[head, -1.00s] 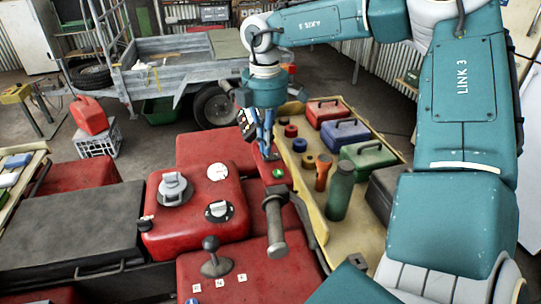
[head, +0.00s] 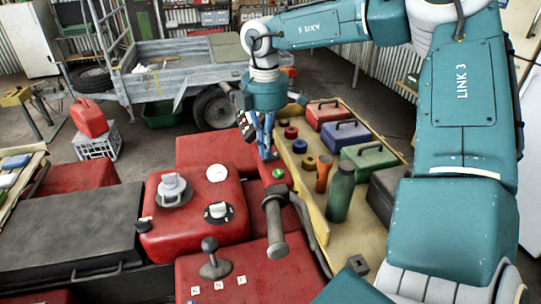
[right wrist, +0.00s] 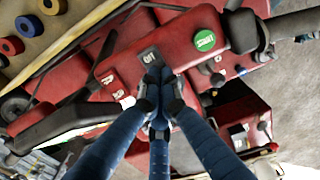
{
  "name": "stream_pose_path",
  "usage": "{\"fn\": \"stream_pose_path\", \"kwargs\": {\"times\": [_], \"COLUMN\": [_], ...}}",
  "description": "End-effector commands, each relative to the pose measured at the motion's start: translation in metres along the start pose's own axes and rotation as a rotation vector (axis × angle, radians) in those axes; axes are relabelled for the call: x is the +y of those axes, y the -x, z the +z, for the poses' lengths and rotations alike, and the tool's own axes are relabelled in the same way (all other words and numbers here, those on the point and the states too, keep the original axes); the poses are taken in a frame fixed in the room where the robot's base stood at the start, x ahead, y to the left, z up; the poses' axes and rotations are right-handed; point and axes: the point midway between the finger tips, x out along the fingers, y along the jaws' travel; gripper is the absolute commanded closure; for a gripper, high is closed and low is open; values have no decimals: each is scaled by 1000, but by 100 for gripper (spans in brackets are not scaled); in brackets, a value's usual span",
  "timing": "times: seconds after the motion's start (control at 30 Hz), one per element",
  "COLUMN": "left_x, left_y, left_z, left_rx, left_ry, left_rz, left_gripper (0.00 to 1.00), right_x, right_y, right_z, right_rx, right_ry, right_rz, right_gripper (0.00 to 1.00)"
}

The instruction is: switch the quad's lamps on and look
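The red quad (head: 195,235) fills the lower middle of the head view. My right gripper (head: 267,155) is over the red switch housing on its handlebar. In the right wrist view, the fingers of that gripper (right wrist: 158,90) are drawn together, and nothing shows between them. Their tips are at a dark switch (right wrist: 152,65) just below a label that seems to read "OFF"; whether they touch it I cannot tell. A green START button (right wrist: 205,40) sits to the right on the same housing and also shows in the head view (head: 278,173). No lamp is clearly visible. My left gripper is out of view.
A yellow tray (head: 350,235) with toolboxes, a green bottle (head: 340,192) and coloured rings lies right of the handlebar. A gear lever (head: 210,252) and the handlebar grip (head: 275,225) stand nearby.

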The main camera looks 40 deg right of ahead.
Motion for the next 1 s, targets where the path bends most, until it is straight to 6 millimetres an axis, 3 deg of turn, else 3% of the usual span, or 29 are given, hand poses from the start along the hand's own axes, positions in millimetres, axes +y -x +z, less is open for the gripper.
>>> {"fn": "stream_pose_path", "kwargs": {"times": [0.27,1.0], "left_x": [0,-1], "left_y": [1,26], "left_z": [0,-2], "left_rx": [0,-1], "left_ry": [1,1], "left_rz": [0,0], "left_gripper": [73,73], "right_x": [-2,0], "right_y": [1,62], "right_z": [1,0], "right_rx": [-2,-2], "right_ry": [-1,0], "right_rz": [-7,-3], "right_gripper": [100,100]}}
